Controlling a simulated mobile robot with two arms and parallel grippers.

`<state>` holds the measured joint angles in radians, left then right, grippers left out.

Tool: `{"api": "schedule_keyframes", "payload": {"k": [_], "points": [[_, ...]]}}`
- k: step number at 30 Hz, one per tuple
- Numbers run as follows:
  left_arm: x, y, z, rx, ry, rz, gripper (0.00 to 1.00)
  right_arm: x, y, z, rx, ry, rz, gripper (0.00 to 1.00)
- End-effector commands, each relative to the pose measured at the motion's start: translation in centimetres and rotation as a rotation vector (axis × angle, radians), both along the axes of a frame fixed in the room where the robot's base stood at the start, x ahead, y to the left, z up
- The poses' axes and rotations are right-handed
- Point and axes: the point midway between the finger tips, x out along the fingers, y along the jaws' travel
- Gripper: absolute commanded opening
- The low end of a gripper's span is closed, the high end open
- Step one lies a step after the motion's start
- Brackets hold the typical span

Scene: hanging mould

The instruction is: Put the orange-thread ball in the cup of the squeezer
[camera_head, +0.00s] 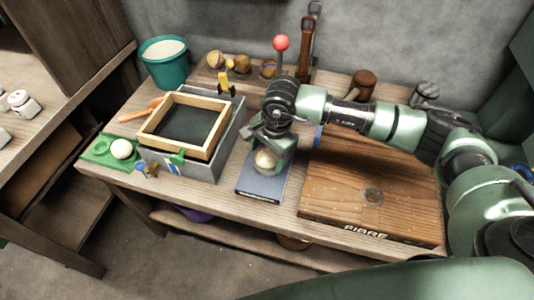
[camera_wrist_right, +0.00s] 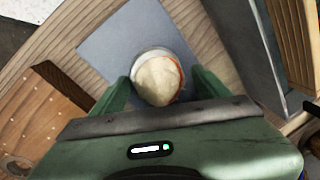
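My right gripper (camera_head: 267,148) points down over the blue-grey plate (camera_head: 258,187) at the table's front. Its two green fingers flank a pale ball (camera_head: 265,160) closely, one on each side, and look shut on it. In the wrist view the ball (camera_wrist_right: 157,82) has an orange strip at its right side. A white round rim (camera_wrist_right: 150,52), seemingly the squeezer's cup, shows just around and behind it. I cannot tell whether the ball rests in the cup. A red-knobbed lever (camera_head: 281,43) rises behind my wrist, which hides its lower part. My left gripper is out of view.
A wooden box (camera_head: 340,203) stands right of the plate. A grey tub with a wooden frame (camera_head: 148,139) stands left. A green tray (camera_head: 97,160) with a white ball lies at far left. A teal bucket (camera_head: 168,73) and several balls (camera_head: 242,64) are at the back.

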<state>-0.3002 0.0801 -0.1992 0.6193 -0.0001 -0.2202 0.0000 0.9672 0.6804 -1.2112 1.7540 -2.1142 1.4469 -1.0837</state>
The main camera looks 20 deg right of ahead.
Motion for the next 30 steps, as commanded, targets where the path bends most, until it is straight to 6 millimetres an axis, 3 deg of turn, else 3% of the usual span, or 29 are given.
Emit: {"api": "schedule_keyframes", "payload": {"k": [11,24,30], "points": [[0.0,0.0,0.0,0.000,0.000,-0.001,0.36,0.0,0.0,0.2,0.000,0.000,0.000,0.82],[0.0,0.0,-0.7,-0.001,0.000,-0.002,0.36,-1.0,-0.6,6.6,0.001,-0.003,0.000,0.82],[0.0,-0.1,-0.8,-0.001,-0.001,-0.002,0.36,-1.2,-0.7,7.7,0.000,0.000,0.000,0.82]]}}
